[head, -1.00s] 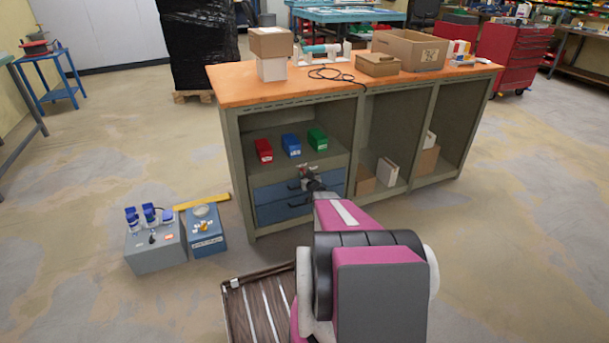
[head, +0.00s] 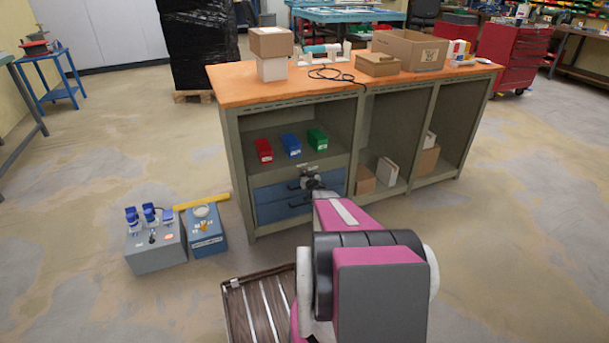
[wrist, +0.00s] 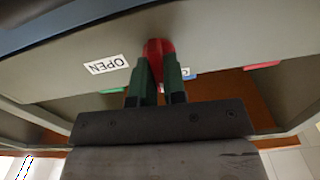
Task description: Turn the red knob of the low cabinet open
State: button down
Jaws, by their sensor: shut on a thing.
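The red knob (wrist: 158,50) shows in the wrist view on a grey panel of the low cabinet (head: 234,170). My gripper (wrist: 158,75) has its two green fingers closed around the knob from both sides. In the head view my gripper (head: 309,176) is at the cabinet's left bay, in front of the upper blue drawer. The knob itself is hidden there behind my gripper and arm.
Red (head: 264,151), blue (head: 291,146) and green (head: 317,139) bins sit on the shelf above the drawers. A grey socket box (head: 155,252) and a blue box (head: 208,240) stand on the floor at left. Cartons fill part of the right bays.

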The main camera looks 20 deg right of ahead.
jog(key=m, duration=0.4)
jog(key=shift+d, duration=0.1)
jog(key=m, duration=0.4)
jog(key=shift+d+f+m, duration=0.1)
jog(key=shift+m, duration=0.2)
jog(key=m, duration=0.4)
jog(key=shift+f+m, duration=0.1)
jog(key=shift+m, duration=0.2)
jog(key=shift+f+m, duration=0.1)
jog(key=shift+m, duration=1.8)
jog(key=c, duration=1.2)
grip_release()
